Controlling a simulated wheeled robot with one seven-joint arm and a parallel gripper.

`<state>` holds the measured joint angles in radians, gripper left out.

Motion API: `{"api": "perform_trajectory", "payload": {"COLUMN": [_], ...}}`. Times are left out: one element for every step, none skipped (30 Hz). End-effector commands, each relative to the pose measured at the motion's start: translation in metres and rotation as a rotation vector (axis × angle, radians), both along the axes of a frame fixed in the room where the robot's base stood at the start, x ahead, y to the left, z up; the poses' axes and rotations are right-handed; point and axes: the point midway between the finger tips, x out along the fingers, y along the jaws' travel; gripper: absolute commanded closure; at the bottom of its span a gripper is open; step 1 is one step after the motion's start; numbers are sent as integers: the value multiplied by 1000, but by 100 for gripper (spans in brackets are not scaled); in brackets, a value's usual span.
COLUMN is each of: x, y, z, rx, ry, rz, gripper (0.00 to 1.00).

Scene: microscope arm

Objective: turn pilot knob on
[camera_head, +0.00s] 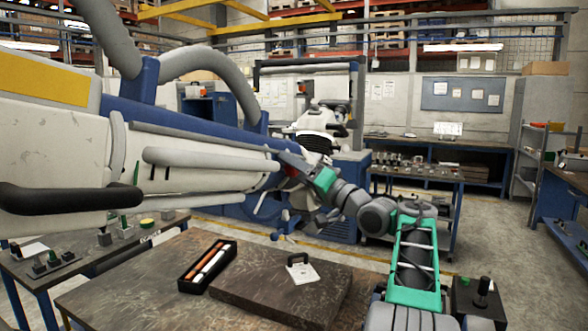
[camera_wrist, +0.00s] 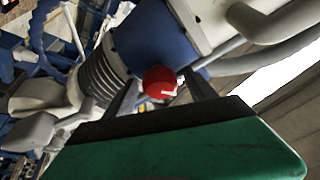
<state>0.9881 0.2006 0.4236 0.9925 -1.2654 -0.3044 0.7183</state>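The pilot knob is a round red knob with a white mark (camera_wrist: 160,82), on the blue part of the large white and blue machine arm (camera_wrist: 150,40). In the head view only a small red patch of the knob (camera_head: 291,171) shows beside my gripper (camera_head: 288,160). In the wrist view my gripper (camera_wrist: 161,77) has its two dark fingers apart, one to each side of the knob. The fingers look open. I cannot tell whether they touch the knob. The green gripper body hides what lies below it.
The machine arm (camera_head: 200,150) fills the left of the head view, with grey tubes and a black handle. Below is a worktable (camera_head: 130,290) with a dark slab (camera_head: 270,298), a tagged padlock-like item (camera_head: 300,269) and a black tray (camera_head: 187,283).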

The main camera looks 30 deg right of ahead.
Motion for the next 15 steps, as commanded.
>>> {"api": "perform_trajectory", "payload": {"x": [0,0,0,0,-1,-2,-4,-8,-14,-19,-25,-33,-39,-45,-52], "y": [0,0,0,0,0,-1,-2,-3,-5,-7,-8,-11,-12,-14,-15], "z": [0,0,0,0,0,-1,-2,-4,-6,-9,-11,-13,-15,-17,-19], "rx": [0,0,0,0,0,0,0,1,0,0,0,2,1,1,1], "ry": [0,0,0,0,0,0,0,0,0,0,0,0,0,1,0], "rz": [0,0,0,0,0,-1,-1,-3,-3,-4,-4,-5,-4,-5,-4], "gripper": [35,35,35,35,35,35,35,35,35,35,35,35,35,35,35]}}
